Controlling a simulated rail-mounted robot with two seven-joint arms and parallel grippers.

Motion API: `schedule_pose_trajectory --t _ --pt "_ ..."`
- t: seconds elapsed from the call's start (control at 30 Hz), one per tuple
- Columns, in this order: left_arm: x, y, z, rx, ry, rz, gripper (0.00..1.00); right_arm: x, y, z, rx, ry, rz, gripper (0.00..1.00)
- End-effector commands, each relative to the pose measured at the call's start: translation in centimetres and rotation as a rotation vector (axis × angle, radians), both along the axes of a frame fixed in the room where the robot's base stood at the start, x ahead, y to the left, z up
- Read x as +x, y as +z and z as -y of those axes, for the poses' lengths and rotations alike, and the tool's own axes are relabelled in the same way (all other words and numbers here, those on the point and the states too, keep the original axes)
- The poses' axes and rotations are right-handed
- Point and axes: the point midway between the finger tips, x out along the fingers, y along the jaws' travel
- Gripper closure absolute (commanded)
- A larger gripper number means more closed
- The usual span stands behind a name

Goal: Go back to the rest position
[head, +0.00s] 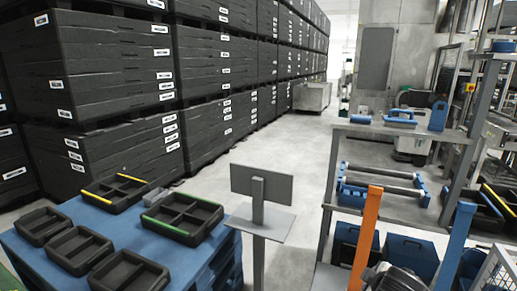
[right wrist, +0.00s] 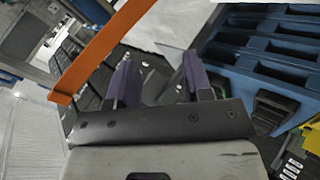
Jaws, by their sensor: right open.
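My right gripper (right wrist: 160,78) shows in the right wrist view, with two purple fingers standing apart and nothing visible between them. An orange bar (right wrist: 100,55) crosses the upper left of that view, to the left of the fingers. A blue slatted pallet-like surface (right wrist: 265,48) lies beyond and to the right of the fingers. I cannot make out either gripper in the head view. My left gripper is in no frame.
A blue table (head: 60,262) with several black trays stands at front left. A grey stand (head: 260,215) is at the centre. A shelf rack (head: 390,130) and an orange post (head: 365,235) are right. Stacked black crates (head: 115,65) line the left; an open aisle (head: 270,140) runs between.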

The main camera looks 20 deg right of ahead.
Motion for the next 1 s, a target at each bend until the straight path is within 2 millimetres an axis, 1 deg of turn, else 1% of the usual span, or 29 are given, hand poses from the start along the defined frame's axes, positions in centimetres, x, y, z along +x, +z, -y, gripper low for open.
schedule_pose_trajectory --t 0.03,0.07,0.1,0.13,0.17,0.2,0.27,0.3,0.37,0.4,0.47,0.5,0.6,0.7,0.87,1.0 --pt "0.0 0.6 0.0 0.001 -0.001 0.0 0.47 -0.5 -0.1 -3.2 0.024 0.035 0.063 0.54" --pt "0.0 0.8 0.0 0.001 -0.001 0.0 0.47 -0.8 -0.1 -4.6 0.036 0.046 0.1 0.54" --pt "0.0 1.1 -0.1 0.002 -0.001 0.0 0.47 -1.5 -0.3 -6.5 0.058 0.057 0.142 0.54" --pt "0.0 1.3 -0.1 0.003 -0.002 0.0 0.47 -2.2 -0.5 -7.8 0.076 0.064 0.168 0.54" --pt "0.0 1.6 -0.1 0.004 -0.002 0.001 0.47 -3.0 -0.8 -9.0 0.097 0.067 0.189 0.54" --pt "0.0 1.9 -0.2 0.005 -0.004 0.001 0.47 -4.2 -1.3 -10.5 0.131 0.068 0.208 0.54" --pt "0.0 2.5 -0.2 0.008 -0.005 0.001 0.47 -6.3 -2.3 -12.4 0.187 0.055 0.222 0.54" --pt "0.0 2.8 -0.3 0.009 -0.005 0.001 0.47 -7.8 -3.0 -13.4 0.227 0.041 0.219 0.54" --pt "0.0 3.3 -0.3 0.011 -0.007 0.001 0.47 -10.1 -4.3 -14.8 0.291 0.013 0.2 0.54" --pt "0.0 3.6 -0.4 0.012 -0.008 0.001 0.47 -11.7 -5.3 -15.6 0.335 -0.008 0.176 0.54" --pt "0.0 4.1 -0.4 0.013 -0.008 0.001 0.47 -14.1 -6.9 -16.8 0.404 -0.04 0.126 0.54" --pt "0.0 4.4 -0.4 0.014 -0.009 0.001 0.47 -15.7 -8.0 -17.5 0.443 -0.064 0.091 0.54" --pt "0.0 4.9 -0.5 0.016 -0.01 0.001 0.47 -19.2 -10.6 -18.7 0.513 -0.126 -0.002 0.54" --pt "0.0 5.4 -0.5 0.016 -0.01 0.0 0.47 -22.3 -12.7 -19.8 0.558 -0.177 -0.087 0.54" --pt "0.0 6.1 -0.4 0.013 -0.007 0.001 0.47 -26.9 -15.0 -21.2 0.602 -0.235 -0.206 0.54" --pt "0.0 6.6 -0.3 0.008 -0.005 0.0 0.47 -31.0 -16.5 -21.3 0.596 -0.267 -0.302 0.54"
